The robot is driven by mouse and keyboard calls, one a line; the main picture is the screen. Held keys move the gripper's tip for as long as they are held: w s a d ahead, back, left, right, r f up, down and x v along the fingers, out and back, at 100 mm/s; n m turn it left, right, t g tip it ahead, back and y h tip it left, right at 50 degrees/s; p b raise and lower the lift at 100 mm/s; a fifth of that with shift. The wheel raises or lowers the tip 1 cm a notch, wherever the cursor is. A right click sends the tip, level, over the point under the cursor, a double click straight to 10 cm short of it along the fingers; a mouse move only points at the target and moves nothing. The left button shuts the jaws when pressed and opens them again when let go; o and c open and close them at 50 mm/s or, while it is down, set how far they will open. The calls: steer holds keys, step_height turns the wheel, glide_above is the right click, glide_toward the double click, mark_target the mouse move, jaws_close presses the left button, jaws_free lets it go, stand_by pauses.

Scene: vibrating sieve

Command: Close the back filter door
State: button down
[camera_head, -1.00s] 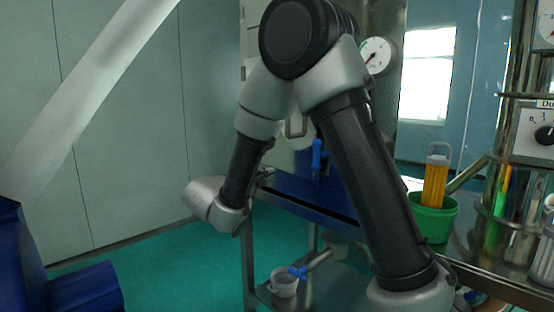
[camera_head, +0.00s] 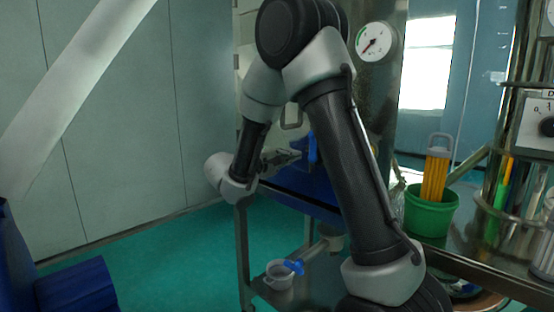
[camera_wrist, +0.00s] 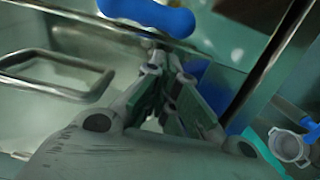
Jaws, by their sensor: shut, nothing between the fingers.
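A pale metal panel with a metal loop handle (camera_head: 291,117) stands behind my arm; which part is the back filter door I cannot tell. The loop handle shows at left in the wrist view (camera_wrist: 60,78). An upright blue handle (camera_head: 312,148) is just right of my gripper (camera_head: 298,154). In the wrist view, a rounded blue part (camera_wrist: 150,15) lies just beyond the tips of my gripper (camera_wrist: 165,62). The fingers are shut with nothing between them. Whether they touch the blue part I cannot tell. My arm hides much of the machine.
A green bucket (camera_head: 430,215) with a yellow object (camera_head: 435,172) stands on the metal bench at right. A white cup (camera_head: 279,274) sits on the lower shelf near a blue valve (camera_head: 293,267). A round gauge (camera_head: 372,42) is above. Open green floor lies at left.

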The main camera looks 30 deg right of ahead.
mark_target(304, 150)
steer(key=shift+x, duration=1.5)
steer(key=shift+d, duration=0.1)
steer(key=x, duration=0.3)
steer(key=shift+d, duration=0.25)
steer(key=shift+r, duration=0.15)
steer(key=shift+d, duration=0.1)
steer(key=shift+w, duration=0.1)
